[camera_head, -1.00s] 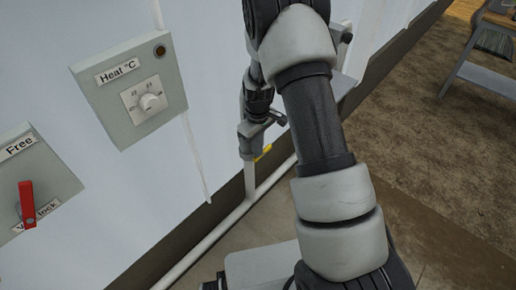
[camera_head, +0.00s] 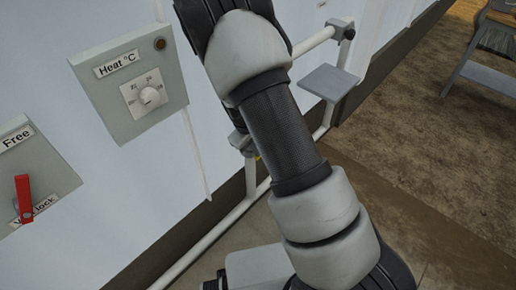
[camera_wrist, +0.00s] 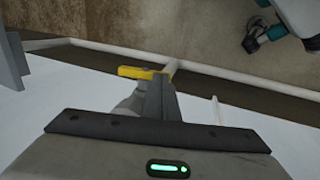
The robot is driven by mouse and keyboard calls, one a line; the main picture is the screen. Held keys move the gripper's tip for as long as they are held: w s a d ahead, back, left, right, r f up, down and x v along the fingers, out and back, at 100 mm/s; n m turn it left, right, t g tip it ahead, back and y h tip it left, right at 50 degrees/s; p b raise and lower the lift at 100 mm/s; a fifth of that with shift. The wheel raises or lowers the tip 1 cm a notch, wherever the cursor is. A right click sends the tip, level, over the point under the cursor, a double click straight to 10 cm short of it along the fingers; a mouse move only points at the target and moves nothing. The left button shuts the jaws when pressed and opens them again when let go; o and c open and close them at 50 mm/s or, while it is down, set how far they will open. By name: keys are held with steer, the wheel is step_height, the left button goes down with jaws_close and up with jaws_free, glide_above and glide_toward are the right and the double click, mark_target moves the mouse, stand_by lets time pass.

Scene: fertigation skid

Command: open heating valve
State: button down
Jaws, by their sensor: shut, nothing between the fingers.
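The heating valve's yellow handle (camera_wrist: 138,73) shows in the wrist view, sticking out to the left from a short white pipe (camera_wrist: 171,69), roughly crosswise to it. My gripper (camera_wrist: 158,84) is shut and empty, its fingertips close to the handle's right end and overlapping that area. I cannot tell whether they touch it. The fingers hide part of the valve. In the head view my arm covers most of the valve and gripper; only a speck of yellow shows beside the arm.
A "Heat °C" box (camera_head: 132,85) with a dial and a "Free" box with a red lever (camera_head: 24,197) are on the white wall at left. A grey plate (camera_head: 329,82) sticks out right of my arm. A white pipe (camera_head: 215,233) runs along the wall's foot.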

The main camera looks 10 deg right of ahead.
steer(key=shift+s+a+f+b, duration=0.2)
steer(key=shift+a+f+b, duration=0.05)
steer(key=shift+f+b, duration=0.35)
steer(key=shift+f+t+h+b, duration=0.7)
steer(key=shift+f+h+b, duration=0.25)
steer(key=shift+f+b, duration=0.3)
steer(key=shift+f+t+h+b, duration=0.7)
steer(key=shift+f+h+b, duration=0.25)
steer(key=shift+f+b, duration=0.3)
steer(key=shift+f, duration=0.1)
steer(key=shift+a, duration=0.1)
